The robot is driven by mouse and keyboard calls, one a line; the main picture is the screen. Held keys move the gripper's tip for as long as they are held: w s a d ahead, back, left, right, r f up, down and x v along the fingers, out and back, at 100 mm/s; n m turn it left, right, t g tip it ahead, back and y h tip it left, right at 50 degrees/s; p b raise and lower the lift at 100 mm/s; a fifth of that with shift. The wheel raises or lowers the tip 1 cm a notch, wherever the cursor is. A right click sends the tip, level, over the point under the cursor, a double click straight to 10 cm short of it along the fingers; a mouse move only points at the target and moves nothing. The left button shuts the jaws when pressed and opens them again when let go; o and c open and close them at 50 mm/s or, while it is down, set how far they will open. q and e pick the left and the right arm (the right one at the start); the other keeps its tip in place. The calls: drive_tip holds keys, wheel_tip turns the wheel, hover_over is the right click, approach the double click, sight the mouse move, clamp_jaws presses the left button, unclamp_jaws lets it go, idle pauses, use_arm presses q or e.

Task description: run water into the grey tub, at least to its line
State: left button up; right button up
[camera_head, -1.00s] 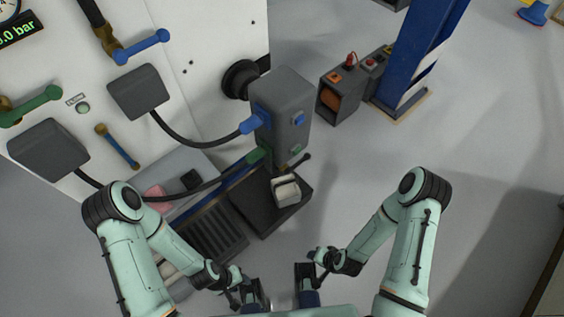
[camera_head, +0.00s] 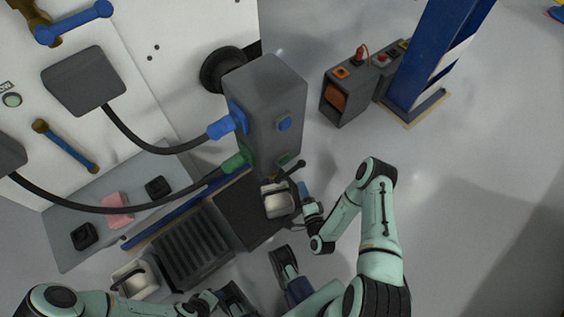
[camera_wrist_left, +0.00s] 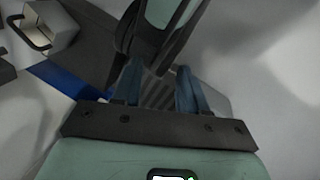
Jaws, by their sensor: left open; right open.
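A small pale grey tub (camera_head: 277,203) sits at the right end of the dark bench, below the grey dispenser box (camera_head: 266,100). Its line and any water in it are too small to tell. My right gripper (camera_head: 303,190) is open, close to the right side of this tub; contact is unclear. A second pale tub (camera_head: 135,283) with a dark handle stands at the lower left; a pale tub with a dark handle (camera_wrist_left: 45,35) shows in the left wrist view. My left gripper (camera_wrist_left: 158,72) is open, with a mint arm part beyond its fingers.
Blue and green hose ends (camera_head: 226,126) plug into the dispenser's left side. A dark ribbed grate (camera_head: 190,250) lies left of the tub. A pink block (camera_head: 117,208) lies on the grey shelf. A blue post (camera_head: 430,60) and dark boxes stand behind right. The floor at right is clear.

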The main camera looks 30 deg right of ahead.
sight(294, 167)
use_arm(q)
drive_tip(key=w+a+f+t+b, duration=0.1)
drive_tip(key=w+a+f+b, duration=0.1)
drive_tip(key=w+f+b, duration=0.1)
drive_tip(key=shift+w+a+f+t+y, duration=0.3)
drive_tip(key=shift+w+y, duration=0.1)
drive_tip(key=shift+w, duration=0.5)
use_arm(e)
drive_tip(key=x, duration=1.3)
drive_tip(key=shift+w+d+r, duration=0.1)
drive_tip(key=shift+w+r, duration=0.05)
clamp_jaws()
